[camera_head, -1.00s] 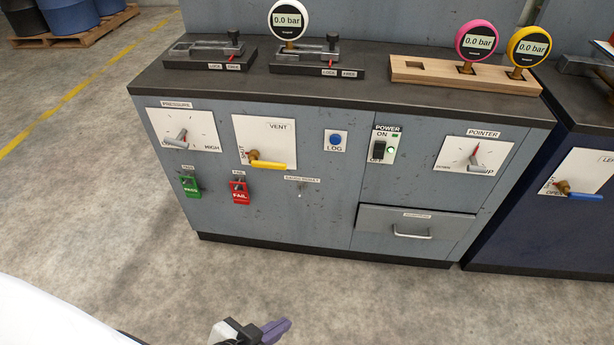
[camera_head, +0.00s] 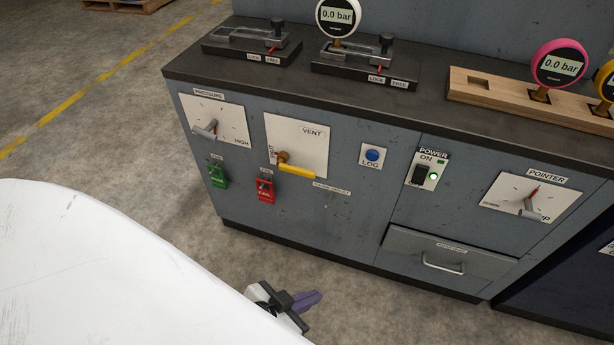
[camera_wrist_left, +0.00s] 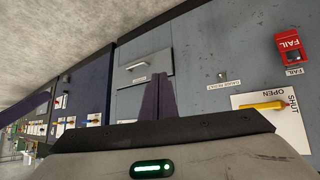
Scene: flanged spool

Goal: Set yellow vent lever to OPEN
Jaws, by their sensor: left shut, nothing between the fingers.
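The yellow vent lever (camera_head: 297,171) sits on a white VENT plate (camera_head: 312,140) on the grey cabinet front. Its handle points right and slightly down from a brass pivot. The SHUT label is left of the pivot in the head view. The lever also shows at the right of the left wrist view (camera_wrist_left: 262,106), with the OPEN label beside the handle. My left gripper (camera_head: 308,300), with purple fingers, is shut and empty, low in front of the cabinet and apart from the lever. Its finger shows in the left wrist view (camera_wrist_left: 160,100). My right gripper is out of view.
The LOG button (camera_head: 372,155), POWER switch (camera_head: 425,172) and drawer (camera_head: 445,258) are to the right. Floor in front of the cabinet is open.

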